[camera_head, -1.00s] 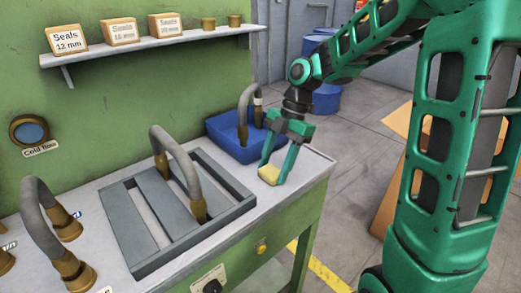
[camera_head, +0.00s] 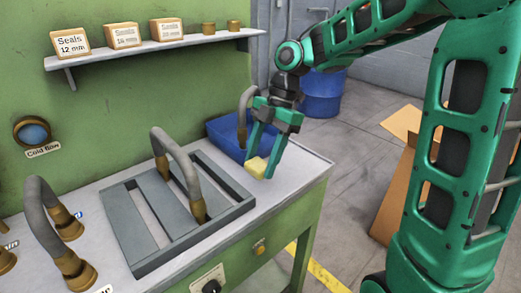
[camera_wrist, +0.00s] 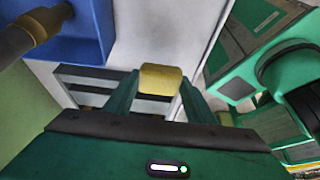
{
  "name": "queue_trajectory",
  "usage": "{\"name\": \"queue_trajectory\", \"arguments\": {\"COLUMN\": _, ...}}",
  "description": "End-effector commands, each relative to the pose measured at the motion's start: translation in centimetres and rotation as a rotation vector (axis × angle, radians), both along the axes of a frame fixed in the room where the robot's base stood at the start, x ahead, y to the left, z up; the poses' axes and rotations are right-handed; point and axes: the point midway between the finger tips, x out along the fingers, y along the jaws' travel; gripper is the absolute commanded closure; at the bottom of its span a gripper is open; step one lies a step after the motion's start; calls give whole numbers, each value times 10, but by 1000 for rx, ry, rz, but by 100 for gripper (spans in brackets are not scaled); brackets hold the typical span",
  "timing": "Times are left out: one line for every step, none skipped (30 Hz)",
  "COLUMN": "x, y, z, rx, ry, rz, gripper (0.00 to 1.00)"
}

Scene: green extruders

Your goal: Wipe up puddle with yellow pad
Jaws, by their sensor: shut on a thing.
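The yellow pad (camera_head: 256,167) is held between the fingertips of my gripper (camera_head: 260,158), above the right end of the workbench top (camera_head: 297,172). In the wrist view the pad (camera_wrist: 160,78) sits between the two green fingers, which are shut on it. The pad appears raised a little off the bench surface. I cannot make out a puddle in either view.
A grey slatted rack (camera_head: 145,262) lies on the bench to the left, with a hose (camera_head: 176,158) arching over it. A blue bin (camera_head: 226,141) stands behind my gripper. More hoses (camera_head: 45,215) stand at the left. The bench's right end is clear.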

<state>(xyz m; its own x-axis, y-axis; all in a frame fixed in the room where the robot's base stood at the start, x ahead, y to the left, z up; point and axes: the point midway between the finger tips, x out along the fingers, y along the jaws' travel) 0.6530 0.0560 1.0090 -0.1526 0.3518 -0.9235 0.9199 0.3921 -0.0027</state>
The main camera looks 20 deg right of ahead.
Motion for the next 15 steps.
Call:
{"name": "queue_trajectory", "arguments": {"x": 0, "y": 1, "z": 5, "rx": 0, "ry": -3, "rz": 2, "gripper": 71}}
{"name": "queue_trajectory", "arguments": {"x": 0, "y": 1, "z": 8, "rx": 0, "ry": -3, "rz": 2, "gripper": 71}}
{"name": "queue_trajectory", "arguments": {"x": 0, "y": 2, "z": 11, "rx": 0, "ry": -3, "rz": 4, "gripper": 71}}
{"name": "queue_trajectory", "arguments": {"x": 0, "y": 3, "z": 14, "rx": 1, "ry": -2, "rz": 6, "gripper": 71}}
{"name": "queue_trajectory", "arguments": {"x": 0, "y": 3, "z": 17, "rx": 0, "ry": -2, "rz": 5, "gripper": 71}}
{"name": "queue_trajectory", "arguments": {"x": 0, "y": 4, "z": 20, "rx": 0, "ry": -3, "rz": 6, "gripper": 71}}
{"name": "queue_trajectory", "arguments": {"x": 0, "y": 4, "z": 22, "rx": 1, "ry": -3, "rz": 7, "gripper": 71}}
{"name": "queue_trajectory", "arguments": {"x": 0, "y": 5, "z": 24, "rx": 1, "ry": -2, "rz": 8, "gripper": 71}}
{"name": "queue_trajectory", "arguments": {"x": 0, "y": 5, "z": 26, "rx": 0, "ry": -2, "rz": 8, "gripper": 71}}
{"name": "queue_trajectory", "arguments": {"x": 0, "y": 5, "z": 27, "rx": 0, "ry": -2, "rz": 9, "gripper": 71}}
{"name": "queue_trajectory", "arguments": {"x": -1, "y": 5, "z": 28, "rx": 0, "ry": -2, "rz": 9, "gripper": 71}}
{"name": "queue_trajectory", "arguments": {"x": -1, "y": 6, "z": 29, "rx": 0, "ry": -1, "rz": 10, "gripper": 71}}
{"name": "queue_trajectory", "arguments": {"x": -1, "y": 6, "z": 29, "rx": 0, "ry": -1, "rz": 10, "gripper": 71}}
{"name": "queue_trajectory", "arguments": {"x": -1, "y": 6, "z": 29, "rx": 0, "ry": -1, "rz": 10, "gripper": 71}}
{"name": "queue_trajectory", "arguments": {"x": -1, "y": 6, "z": 29, "rx": 0, "ry": -1, "rz": 10, "gripper": 71}}
